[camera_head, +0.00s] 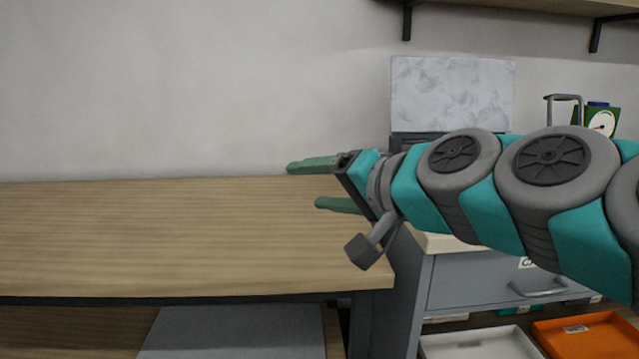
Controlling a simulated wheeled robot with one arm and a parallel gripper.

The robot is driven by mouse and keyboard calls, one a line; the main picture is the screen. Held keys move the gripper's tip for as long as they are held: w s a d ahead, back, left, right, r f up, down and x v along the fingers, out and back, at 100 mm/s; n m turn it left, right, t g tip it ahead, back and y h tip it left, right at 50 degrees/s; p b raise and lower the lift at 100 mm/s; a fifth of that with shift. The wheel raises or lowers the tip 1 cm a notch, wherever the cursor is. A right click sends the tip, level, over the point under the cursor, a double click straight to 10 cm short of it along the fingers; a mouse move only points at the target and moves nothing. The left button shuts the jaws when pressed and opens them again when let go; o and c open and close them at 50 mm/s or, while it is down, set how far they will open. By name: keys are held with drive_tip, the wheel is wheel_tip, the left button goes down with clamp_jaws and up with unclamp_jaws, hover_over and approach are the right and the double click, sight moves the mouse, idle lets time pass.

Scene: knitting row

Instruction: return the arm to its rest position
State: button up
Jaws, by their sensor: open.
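My gripper (313,186) is at the picture's middle, with two green fingers spread apart and nothing between them. It points left, over the right end of the wooden table (150,230). My arm, teal and grey, reaches in from the right edge. It hides part of the grey drawer cabinet and the area behind it. I cannot tell the exact height of the fingers above the table top.
The table top is bare. A grey drawer cabinet (470,283) stands to the right, with a marbled panel (452,95) behind it. A white tray (478,343) and an orange tray (590,337) sit low at right. A shelf (500,5) hangs above. A green dial scale (598,122) stands far right.

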drive_tip(key=s+d+f+n+g+h, duration=0.1)
drive_tip(key=s+f+n+g+h, duration=0.3)
drive_tip(key=f, duration=0.7)
drive_tip(key=s+d+f+m+g+h, duration=0.1)
drive_tip(key=s+d+f+g, duration=0.3)
drive_tip(key=f, duration=0.7)
drive_tip(key=s+d+f+g+h, duration=0.2)
drive_tip(key=s+d+f, duration=0.3)
drive_tip(key=s, duration=0.3)
drive_tip(key=s+d+f+g+h, duration=0.2)
drive_tip(key=s+d+f+g, duration=0.1)
drive_tip(key=s+d+f, duration=0.2)
drive_tip(key=s+f, duration=0.2)
drive_tip(key=s, duration=0.2)
drive_tip(key=shift+d+h, duration=0.2)
drive_tip(key=shift+h, duration=0.2)
drive_tip(key=shift+f, duration=0.1)
